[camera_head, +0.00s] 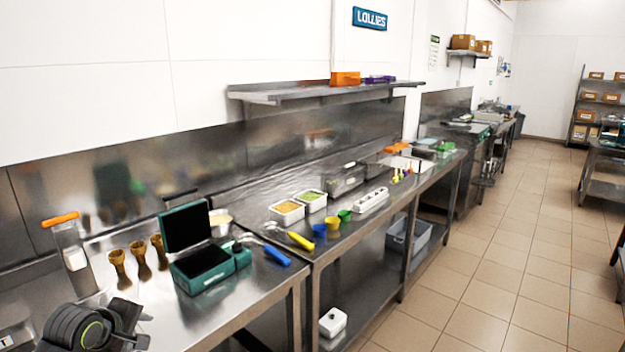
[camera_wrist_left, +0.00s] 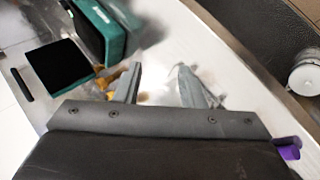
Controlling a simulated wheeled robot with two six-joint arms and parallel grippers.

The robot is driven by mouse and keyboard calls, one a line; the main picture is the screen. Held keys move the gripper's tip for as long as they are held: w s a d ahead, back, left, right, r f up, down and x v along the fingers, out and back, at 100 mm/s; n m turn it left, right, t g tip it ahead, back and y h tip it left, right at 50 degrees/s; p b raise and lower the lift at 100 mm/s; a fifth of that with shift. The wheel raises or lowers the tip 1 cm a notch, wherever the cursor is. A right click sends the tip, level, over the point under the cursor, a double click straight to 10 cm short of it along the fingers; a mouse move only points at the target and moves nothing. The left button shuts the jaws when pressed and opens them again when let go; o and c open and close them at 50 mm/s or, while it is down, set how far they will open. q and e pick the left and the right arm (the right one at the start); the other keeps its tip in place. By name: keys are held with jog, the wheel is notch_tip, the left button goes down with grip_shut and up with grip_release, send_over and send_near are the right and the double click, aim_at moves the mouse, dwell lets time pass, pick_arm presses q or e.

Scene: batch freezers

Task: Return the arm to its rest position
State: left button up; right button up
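My left gripper (camera_head: 146,330) is at the bottom left of the head view, over the near end of the steel bench (camera_head: 225,315). In the left wrist view its two fingers (camera_wrist_left: 162,82) stand apart with nothing between them, so it is open and empty. An open teal case (camera_head: 205,272) with a dark interior stands on the bench, beyond the gripper and to its right. The case also shows at the upper left of the left wrist view (camera_wrist_left: 122,45). My right gripper is not in view.
Several brown wooden tools (camera_head: 139,260) and an orange-handled metal holder (camera_head: 75,258) stand near the gripper. A blue-handled scoop (camera_head: 277,256) lies right of the case. A second bench (camera_head: 330,248) carries tubs and cups. The tiled floor (camera_head: 500,270) at right is clear.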

pick_arm(q)
jog(key=s+d+f+m+g, duration=0.1)
jog(key=s+d+f+m, duration=0.1)
jog(key=s+f+m, duration=0.5)
jog(key=s+d+f+g, duration=0.1)
jog(key=s+d+f, duration=0.3)
jog(key=s, duration=0.6)
jog(key=s+f+m+g+y, duration=0.25)
jog(key=s+m, duration=0.45)
jog(key=s, duration=1.2)
notch_tip(320, 180, down, 28)
jog(key=s+a+g+b, duration=0.1)
jog(key=s+g, duration=0.1)
jog(key=s+d+f+g+h, duration=0.1)
jog(key=s+f, duration=1.3)
jog(key=f, duration=0.1)
jog(key=shift+d+b, duration=0.2)
jog(key=shift+b, duration=0.25)
jog(key=shift+w, duration=0.1)
